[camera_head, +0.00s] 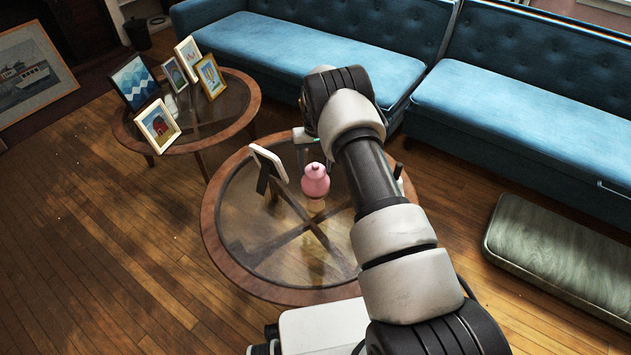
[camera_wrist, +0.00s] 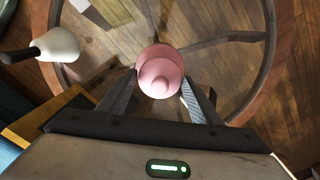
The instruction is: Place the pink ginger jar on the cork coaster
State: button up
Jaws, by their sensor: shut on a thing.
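The pink ginger jar (camera_head: 315,181) is upright over the round glass-topped table in the head view. In the wrist view the jar (camera_wrist: 160,72) is seen from above, lid knob toward the camera. My gripper (camera_wrist: 159,84) is shut on the jar, one finger on each side. In the head view my arm hides most of the gripper. A small tan patch (camera_head: 316,206) shows directly below the jar; it may be the cork coaster, but I cannot tell for sure. I cannot tell whether the jar touches anything beneath it. No coaster is clear in the wrist view.
A white picture frame (camera_head: 268,163) stands on the glass table (camera_head: 233,262), left of the jar. A white rounded object with a dark stem (camera_wrist: 58,45) is at the left in the wrist view. Another round table (camera_head: 252,106) holds several frames. A blue sofa (camera_head: 300,50) is behind.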

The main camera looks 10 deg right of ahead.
aim_at(316, 174)
jog(key=shift+w+f+b, duration=0.1)
jog(key=shift+f+b, duration=0.4)
jog(key=shift+f, duration=1.6)
jog(key=shift+f, duration=0.15)
jog(key=o, duration=1.7)
